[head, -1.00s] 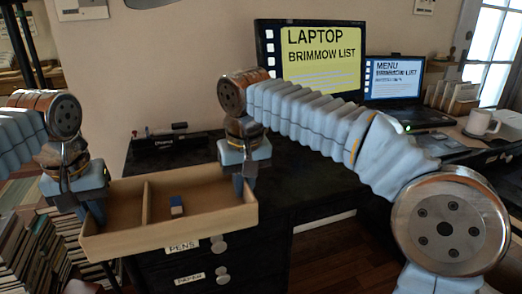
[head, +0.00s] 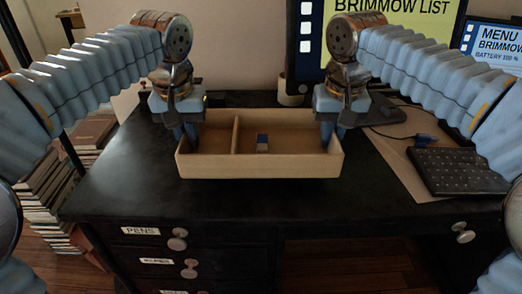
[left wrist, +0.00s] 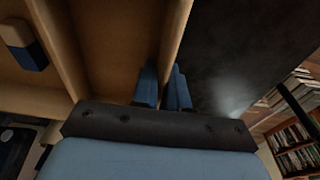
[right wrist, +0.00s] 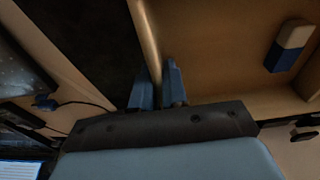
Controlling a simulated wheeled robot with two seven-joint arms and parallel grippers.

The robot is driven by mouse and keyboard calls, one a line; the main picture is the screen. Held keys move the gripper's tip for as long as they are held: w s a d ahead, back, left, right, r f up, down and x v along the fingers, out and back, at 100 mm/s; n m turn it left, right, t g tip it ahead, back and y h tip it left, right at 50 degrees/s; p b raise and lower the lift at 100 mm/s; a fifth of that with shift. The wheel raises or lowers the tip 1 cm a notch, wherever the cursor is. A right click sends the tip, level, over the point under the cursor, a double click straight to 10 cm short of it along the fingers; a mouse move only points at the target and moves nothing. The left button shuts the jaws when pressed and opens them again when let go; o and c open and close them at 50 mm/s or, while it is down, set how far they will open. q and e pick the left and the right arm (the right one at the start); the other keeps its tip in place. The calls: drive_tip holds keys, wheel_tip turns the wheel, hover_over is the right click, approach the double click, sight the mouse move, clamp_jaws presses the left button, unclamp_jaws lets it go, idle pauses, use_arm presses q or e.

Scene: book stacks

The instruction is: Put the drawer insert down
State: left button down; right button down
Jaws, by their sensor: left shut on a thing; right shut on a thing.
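The drawer insert (head: 260,165) is a tan open tray with one divider, level over the black desk top (head: 130,185). I cannot tell whether it touches the desk. A blue and white eraser (head: 262,142) lies in its larger compartment and also shows in both wrist views. My left gripper (head: 186,138) is shut on the insert's left end wall; the left wrist view shows its fingers (left wrist: 163,88) on both sides of the wall. My right gripper (head: 333,138) is shut on the right end wall; its fingers (right wrist: 157,85) straddle it in the right wrist view.
A keyboard (head: 465,171) and a blue-ended cable (head: 423,140) lie to the right on the desk. A monitor (head: 400,40) stands behind. Labelled drawers (head: 140,231) are below the desk top at the left. Desk in front of the insert is clear. Stacked books (head: 40,190) stand at the far left.

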sight(329, 148)
use_arm(q)
drive_tip(key=shift+f, duration=0.1)
use_arm(e)
drive_tip(key=shift+f, duration=0.1)
